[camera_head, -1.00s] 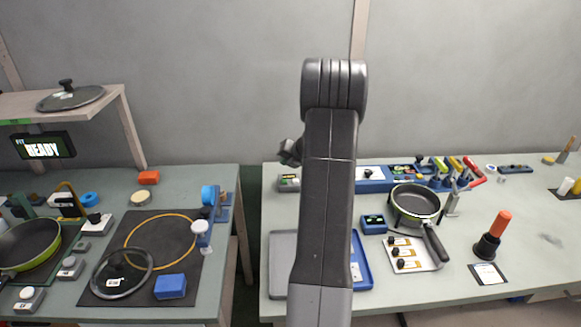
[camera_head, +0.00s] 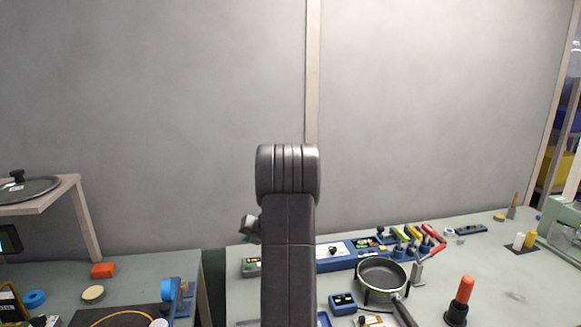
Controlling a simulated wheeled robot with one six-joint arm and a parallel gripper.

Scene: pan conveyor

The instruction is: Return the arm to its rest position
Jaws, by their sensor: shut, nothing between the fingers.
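My arm (camera_head: 287,235) stands upright in the middle of the head view, with its thick rounded joint (camera_head: 287,175) at the top against the grey wall. A small dark grey part of my arm (camera_head: 250,228) sticks out to the left behind the upper link. My gripper's fingers do not show; the arm hides whatever is behind it.
A right table (camera_head: 480,270) holds a pan (camera_head: 381,273), a blue fixture with coloured levers (camera_head: 335,250) and an orange-topped post (camera_head: 461,300). A left table (camera_head: 140,267) carries a shelf (camera_head: 55,195) with a lid (camera_head: 25,189). A gap separates the tables.

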